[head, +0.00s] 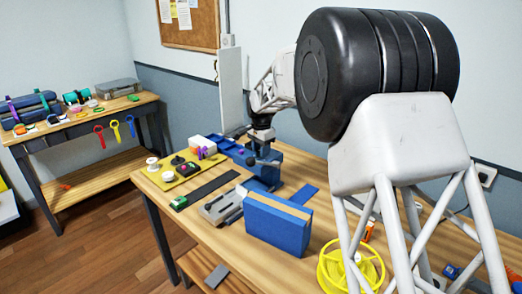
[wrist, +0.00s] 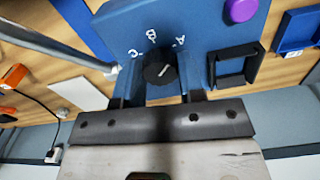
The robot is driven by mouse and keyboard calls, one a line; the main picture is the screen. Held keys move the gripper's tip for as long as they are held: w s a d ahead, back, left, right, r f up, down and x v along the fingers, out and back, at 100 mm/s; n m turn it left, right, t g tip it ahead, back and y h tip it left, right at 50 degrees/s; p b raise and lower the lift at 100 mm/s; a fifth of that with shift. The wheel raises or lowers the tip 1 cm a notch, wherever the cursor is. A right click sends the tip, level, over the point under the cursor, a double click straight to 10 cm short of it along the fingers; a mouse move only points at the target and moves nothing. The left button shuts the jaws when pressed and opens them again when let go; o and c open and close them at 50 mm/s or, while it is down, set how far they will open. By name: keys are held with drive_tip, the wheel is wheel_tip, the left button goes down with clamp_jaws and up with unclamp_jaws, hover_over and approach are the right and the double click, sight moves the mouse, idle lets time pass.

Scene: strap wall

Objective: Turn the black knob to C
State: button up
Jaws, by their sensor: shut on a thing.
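The black knob (wrist: 158,73) sits on a blue panel (wrist: 205,28) in the wrist view. White letters C, B and A run in an arc around it, C at left, B at the top, A at right. The knob's white line slants up and to the right, toward the A side. My gripper (wrist: 160,80) has a finger on each side of the knob and is shut on it. In the head view my gripper (head: 262,150) is down at the blue fixture (head: 240,152) on the bench, and the knob cannot be made out there.
A purple button (wrist: 240,10) and a black square frame (wrist: 236,66) are right of the knob. In the head view, a yellow plate (head: 160,178) with white and black parts lies left, a blue box (head: 278,222) in front, a yellow wheel (head: 350,268) at right.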

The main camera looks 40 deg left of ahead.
drive_tip(key=n, duration=0.5)
drive_tip(key=shift+n, duration=0.3)
drive_tip(key=n, duration=1)
drive_tip(key=shift+n, duration=2.6)
drive_tip(key=o, duration=0.9)
drive_tip(key=shift+o, duration=0.2)
drive_tip(key=shift+r, duration=0.15)
